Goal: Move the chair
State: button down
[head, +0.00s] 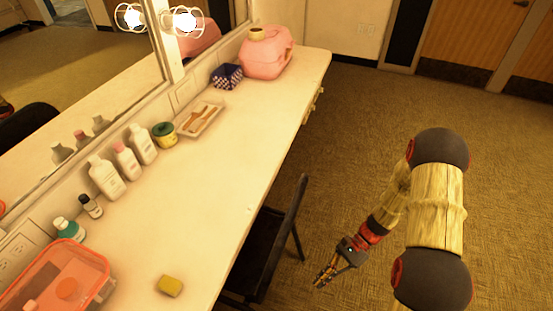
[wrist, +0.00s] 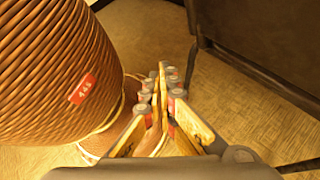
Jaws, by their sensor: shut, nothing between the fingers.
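The dark chair (head: 285,240) stands at the front side of the long counter, partly under its edge. Its backrest rises towards the aisle and its lower part is cut off or hidden. My gripper (head: 320,282) is shut and empty, low over the floor to the right of the chair and apart from it. In the wrist view my gripper's fingers (wrist: 160,80) meet with nothing between them. A dark part of the chair (wrist: 245,45) fills the upper right there, beside the fingers.
The white counter (head: 225,170) carries bottles, a tray (head: 200,118), a pink case (head: 266,55) and a yellow sponge (head: 170,286). Carpet (head: 345,140) beyond the chair is clear. A ribbed brown shape (wrist: 45,65) fills the wrist view's left; I cannot tell whether it is mine.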

jog(key=s+d+r+n+t+h+p, duration=0.1)
jog(key=d+r+n+t+h, duration=0.25)
jog(key=r, duration=0.95)
jog(key=d+r+n+t+h+p, duration=0.1)
jog(key=d+r+n+h+p, duration=0.2)
jog(key=r+n, duration=0.7)
jog(key=s+a+r+t+h, duration=0.1)
jog(key=r+t, duration=0.3)
jog(key=r, duration=0.8)
jog(key=s+a+r+t+h+p, duration=0.1)
jog(key=s+r+t+h, duration=0.1)
jog(key=r, duration=1)
jog(key=shift+s+a+t, duration=0.35)
jog(key=shift+s+t, duration=0.5)
jog(key=shift+s, duration=0.05)
